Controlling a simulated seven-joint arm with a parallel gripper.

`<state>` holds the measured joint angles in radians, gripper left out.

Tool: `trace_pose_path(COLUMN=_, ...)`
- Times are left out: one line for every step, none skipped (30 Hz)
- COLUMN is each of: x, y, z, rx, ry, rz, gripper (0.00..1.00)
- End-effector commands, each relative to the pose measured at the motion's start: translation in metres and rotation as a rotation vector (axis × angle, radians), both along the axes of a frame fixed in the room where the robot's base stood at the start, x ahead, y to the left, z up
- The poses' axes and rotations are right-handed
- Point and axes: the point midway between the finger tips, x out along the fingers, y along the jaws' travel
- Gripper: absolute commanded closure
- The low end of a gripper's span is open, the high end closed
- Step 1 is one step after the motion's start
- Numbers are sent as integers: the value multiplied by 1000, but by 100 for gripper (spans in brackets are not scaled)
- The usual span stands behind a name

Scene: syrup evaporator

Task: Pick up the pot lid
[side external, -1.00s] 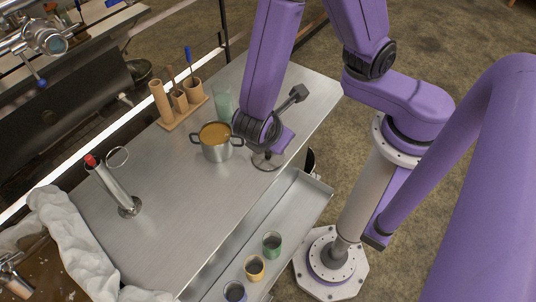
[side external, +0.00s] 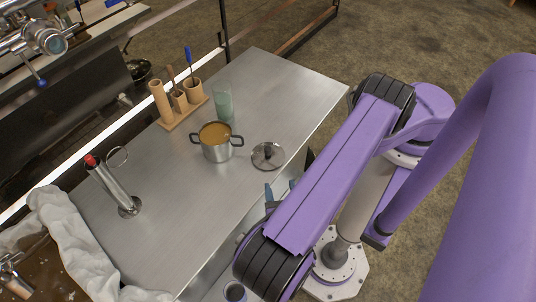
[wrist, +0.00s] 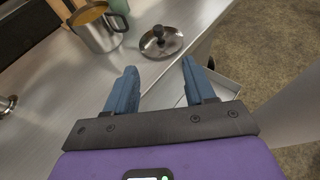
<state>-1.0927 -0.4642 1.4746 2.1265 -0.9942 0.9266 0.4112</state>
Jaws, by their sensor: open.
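The pot lid (side external: 267,156) is a round, shiny disc with a dark knob. It lies flat on the metal table (side external: 180,220), near the table's front edge, to the right of the pot. In the wrist view the lid (wrist: 171,47) is ahead of my gripper, apart from the fingers. My gripper (wrist: 160,82) has two blue fingers spread wide with nothing between them. In the side view only parts of the fingers (side external: 279,192) show beside my arm, low near the table edge. The pot (side external: 216,146) holds amber liquid and stands uncovered.
A green glass (side external: 223,106) stands behind the pot. A wooden holder with tools (side external: 181,107) is farther back left. A metal cylinder with a red top (side external: 113,186) and a white cloth (side external: 68,240) are at left. The table's right end is clear.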

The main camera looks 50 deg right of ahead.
Motion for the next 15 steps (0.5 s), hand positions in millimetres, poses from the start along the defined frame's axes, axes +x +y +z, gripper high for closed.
trace_pose_path(x=0, y=-2, z=-2, rx=-6, ry=1, rz=4, gripper=46)
trace_pose_path(x=2, y=-3, z=-2, rx=-7, ry=1, rz=5, gripper=46)
trace_pose_path(x=4, y=-6, z=-3, rx=-9, ry=1, rz=4, gripper=46)
trace_pose_path(x=6, y=-8, z=-4, rx=-9, ry=1, rz=5, gripper=46)
trace_pose_path(x=8, y=-10, z=-5, rx=-10, ry=1, rz=3, gripper=46)
trace_pose_path(x=11, y=-14, z=-7, rx=-10, ry=1, rz=2, gripper=46)
trace_pose_path(x=14, y=-17, z=-9, rx=-9, ry=2, rz=2, gripper=46)
trace_pose_path(x=16, y=-20, z=-10, rx=-9, ry=4, rz=1, gripper=46)
trace_pose_path(x=20, y=-23, z=-12, rx=-9, ry=2, rz=1, gripper=46)
trace_pose_path(x=23, y=-25, z=-13, rx=-9, ry=1, rz=1, gripper=46)
trace_pose_path(x=26, y=-28, z=-14, rx=-9, ry=1, rz=1, gripper=46)
trace_pose_path(x=29, y=-31, z=-16, rx=-9, ry=2, rz=1, gripper=46)
trace_pose_path(x=31, y=-34, z=-17, rx=-8, ry=2, rz=1, gripper=46)
trace_pose_path(x=33, y=-36, z=-19, rx=-7, ry=3, rz=1, gripper=46)
trace_pose_path(x=36, y=-39, z=-20, rx=-7, ry=2, rz=0, gripper=46)
